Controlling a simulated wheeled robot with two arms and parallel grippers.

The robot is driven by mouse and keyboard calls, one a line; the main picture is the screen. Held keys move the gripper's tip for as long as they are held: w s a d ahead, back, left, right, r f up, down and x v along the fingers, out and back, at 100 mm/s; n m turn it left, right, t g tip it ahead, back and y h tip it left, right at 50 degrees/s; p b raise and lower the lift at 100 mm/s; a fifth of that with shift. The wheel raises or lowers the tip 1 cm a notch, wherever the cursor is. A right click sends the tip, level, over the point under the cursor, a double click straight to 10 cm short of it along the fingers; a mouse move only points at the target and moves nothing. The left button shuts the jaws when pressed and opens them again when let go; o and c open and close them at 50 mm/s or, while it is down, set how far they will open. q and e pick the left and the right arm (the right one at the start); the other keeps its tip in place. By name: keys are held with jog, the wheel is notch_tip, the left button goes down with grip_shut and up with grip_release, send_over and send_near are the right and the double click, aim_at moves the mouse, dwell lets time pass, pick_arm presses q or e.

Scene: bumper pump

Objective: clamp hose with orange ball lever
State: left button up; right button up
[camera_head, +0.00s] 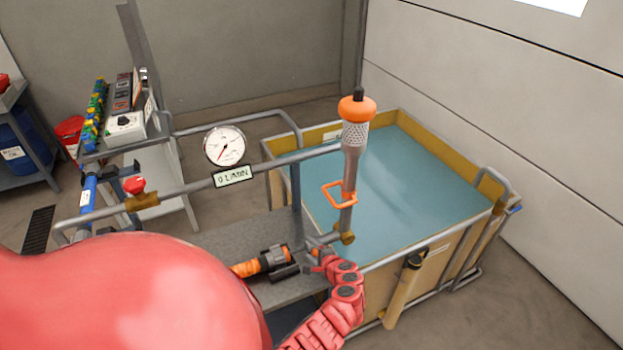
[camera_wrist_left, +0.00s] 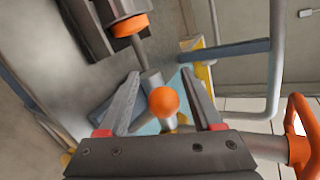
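The orange ball (camera_wrist_left: 163,101) of the lever shows in the left wrist view, between the two fingers of my left gripper (camera_wrist_left: 160,78). The fingers are open, with gaps visible on both sides of the ball. A short grey pipe piece is behind it. In the head view my left gripper (camera_head: 318,256) is at the bench edge, right of the dark hose coupling (camera_head: 276,257) with its orange hose end (camera_head: 247,268). The coupling's orange collar (camera_wrist_left: 130,25) appears upper left in the wrist view. My right gripper is not in view.
A square orange handle (camera_head: 340,194) sits on the upright pipe, close to the gripper's side; it also shows in the wrist view (camera_wrist_left: 303,137). A gauge (camera_head: 225,147) and pipe run stand behind the bench. A water tank (camera_head: 420,250) fills the right.

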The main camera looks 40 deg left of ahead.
pick_arm(q)
jog(key=shift+r, duration=0.1)
jog(key=shift+d+r, duration=0.2)
jog(key=shift+d, duration=0.2)
jog(key=b+v, duration=0.4)
jog(key=v, duration=1.2)
jog(key=shift+d+b, duration=0.25)
jog(key=shift+b, duration=0.15)
jog(key=shift+s, duration=0.1)
